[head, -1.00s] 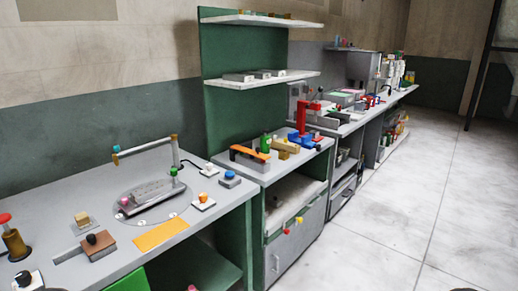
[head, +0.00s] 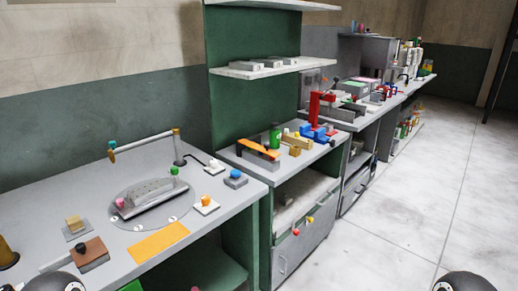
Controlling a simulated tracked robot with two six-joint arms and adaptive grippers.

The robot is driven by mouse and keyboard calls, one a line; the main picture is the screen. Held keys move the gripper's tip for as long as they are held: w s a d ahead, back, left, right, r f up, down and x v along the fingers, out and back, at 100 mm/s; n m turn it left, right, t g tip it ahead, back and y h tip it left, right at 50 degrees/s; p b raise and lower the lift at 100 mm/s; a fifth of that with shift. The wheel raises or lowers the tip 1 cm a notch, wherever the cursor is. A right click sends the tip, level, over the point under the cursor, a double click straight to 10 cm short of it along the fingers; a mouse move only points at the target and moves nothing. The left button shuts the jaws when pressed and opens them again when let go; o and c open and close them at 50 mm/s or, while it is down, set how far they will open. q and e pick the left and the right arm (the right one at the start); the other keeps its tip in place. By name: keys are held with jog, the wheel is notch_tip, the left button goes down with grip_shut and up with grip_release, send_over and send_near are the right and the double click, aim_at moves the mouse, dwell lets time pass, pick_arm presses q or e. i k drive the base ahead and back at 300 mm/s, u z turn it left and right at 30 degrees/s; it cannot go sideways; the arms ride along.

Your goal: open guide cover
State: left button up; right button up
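A grey block (head: 152,194) with a row of small marks on top lies on a round plate (head: 172,212) set in the near left bench. It has a pink knob (head: 120,203) at its left end and a green knob (head: 174,171) at its far end. I cannot tell for sure whether this is the guide cover. A thin arm (head: 140,143) on a post stands behind it. Neither of my grippers is in view; only rounded dark parts of my arms show at the bottom edge.
Around the plate are an orange mat (head: 158,241), a blue-knobbed box (head: 235,178), an orange-button box (head: 206,205) and a brown block (head: 89,254). The floor (head: 400,235) at the right is clear.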

aim_at(264, 150)
jog(key=u, duration=1.35)
jog(key=i, duration=0.15)
jog(key=z, duration=3.3)
jog(key=i, duration=1.8)
jog(key=z, duration=1.3)
jog(key=i, duration=0.15)
jog(key=u, duration=2.6)
jog(key=i, duration=0.1)
jog(key=u, duration=2.05)
